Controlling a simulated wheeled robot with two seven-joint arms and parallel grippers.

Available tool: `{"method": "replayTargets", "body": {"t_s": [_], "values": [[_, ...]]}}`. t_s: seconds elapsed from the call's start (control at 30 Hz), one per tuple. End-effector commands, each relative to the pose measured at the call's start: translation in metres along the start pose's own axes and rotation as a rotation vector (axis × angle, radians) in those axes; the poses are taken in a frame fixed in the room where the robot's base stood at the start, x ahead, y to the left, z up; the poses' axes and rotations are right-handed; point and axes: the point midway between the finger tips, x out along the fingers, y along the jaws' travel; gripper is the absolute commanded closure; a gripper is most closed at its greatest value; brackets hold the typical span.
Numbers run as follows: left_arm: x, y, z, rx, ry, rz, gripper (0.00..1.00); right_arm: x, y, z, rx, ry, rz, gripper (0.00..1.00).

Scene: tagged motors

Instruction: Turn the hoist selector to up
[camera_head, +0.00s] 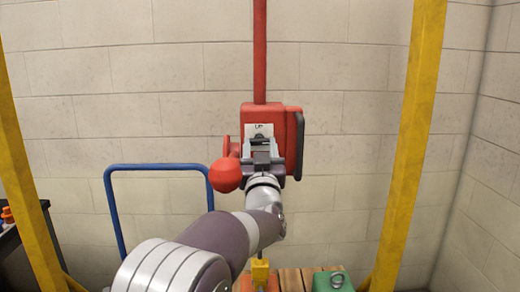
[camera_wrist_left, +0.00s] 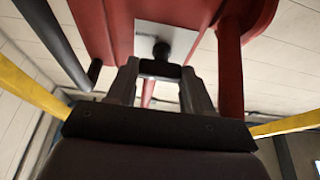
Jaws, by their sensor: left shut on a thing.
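The red hoist box (camera_head: 288,118) hangs on a red pole in front of the block wall. A white plate (camera_head: 259,129) marked "UP" is on its front. In the left wrist view, the black selector knob (camera_wrist_left: 161,50) stands out in front of the white plate (camera_wrist_left: 143,45). My left gripper (camera_head: 262,147) is at the box front just below the "UP" mark. Its fingers (camera_wrist_left: 160,72) are shut on the selector, which they mostly hide in the head view. The selector's exact pointing direction is hidden. My right gripper is out of view.
A red ball knob (camera_head: 225,174) is just left of my left gripper. Yellow posts (camera_head: 411,140) stand at both sides. A blue rail (camera_head: 160,167) is at left. A green weight (camera_head: 333,281) and wooden boards (camera_head: 292,278) lie below.

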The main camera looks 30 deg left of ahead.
Motion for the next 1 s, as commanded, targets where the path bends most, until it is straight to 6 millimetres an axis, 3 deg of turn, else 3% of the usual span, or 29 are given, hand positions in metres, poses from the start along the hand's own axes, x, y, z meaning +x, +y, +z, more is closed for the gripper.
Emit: {"method": "replayTargets", "body": {"t_s": [0.37, 1.0], "values": [[-0.001, 0.002, 0.002, -0.157, 0.000, -0.064, 0.79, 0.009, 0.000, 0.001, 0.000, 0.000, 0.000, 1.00], [0.001, 0.008, -0.003, -0.713, -0.002, -0.294, 0.79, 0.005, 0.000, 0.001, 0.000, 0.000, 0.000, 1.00]]}}
